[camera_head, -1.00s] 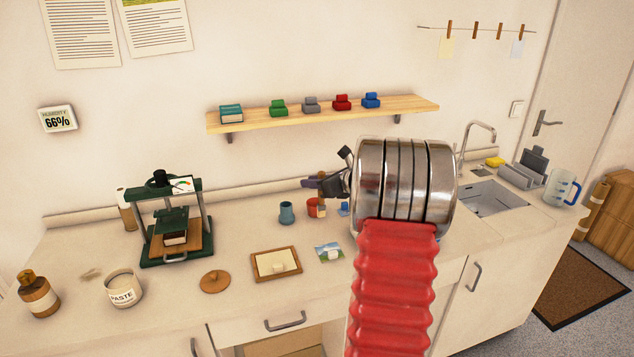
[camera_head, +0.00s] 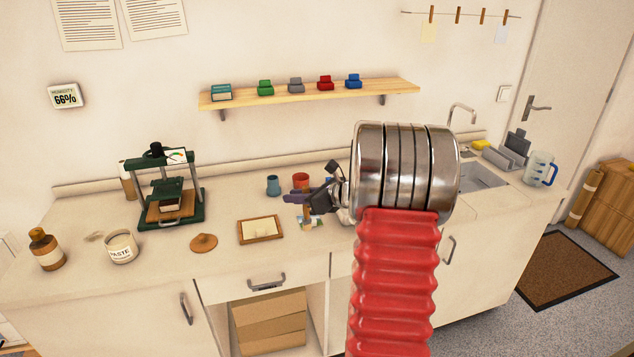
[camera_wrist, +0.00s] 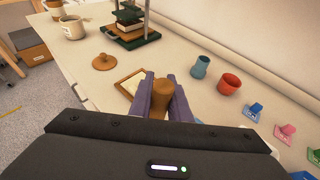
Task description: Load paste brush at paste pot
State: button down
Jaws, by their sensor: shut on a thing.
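The white paste pot (camera_head: 122,247), labelled PASTE, stands open on the left of the counter. It also shows at the upper left of the wrist view (camera_wrist: 73,28). My gripper (camera_head: 298,197) is above the counter, well to the right of the pot. In the wrist view its purple fingers (camera_wrist: 162,98) are shut on a brown, rounded handle (camera_wrist: 160,103), which looks like the paste brush. The brush's bristles are hidden in the wrist view. A brown round lid (camera_head: 204,242) lies on the counter between pot and gripper.
A wood-framed board (camera_head: 260,229) lies left of my gripper. A blue cup (camera_head: 273,185) and red pot (camera_head: 301,181) stand behind it. A green press (camera_head: 171,187) stands behind the lid, and a brown bottle (camera_head: 47,249) left of the paste pot.

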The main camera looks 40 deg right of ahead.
jog(key=s+a+f+n+g+y, duration=0.1)
jog(key=a+f, duration=0.4)
jog(key=a, duration=0.7)
jog(key=s+a+f+n+g+y, duration=0.1)
jog(key=a+f+n+y, duration=0.3)
jog(key=a, duration=0.9)
jog(key=s+a+f+n+g+y, duration=0.2)
jog(key=a+f, duration=0.6)
jog(key=a, duration=0.5)
jog(key=shift+a+f+n+g+y, duration=0.15)
jog(key=shift+a+n+g+y, duration=0.1)
jog(key=shift+n+g+y, duration=0.65)
jog(key=shift+s, duration=0.1)
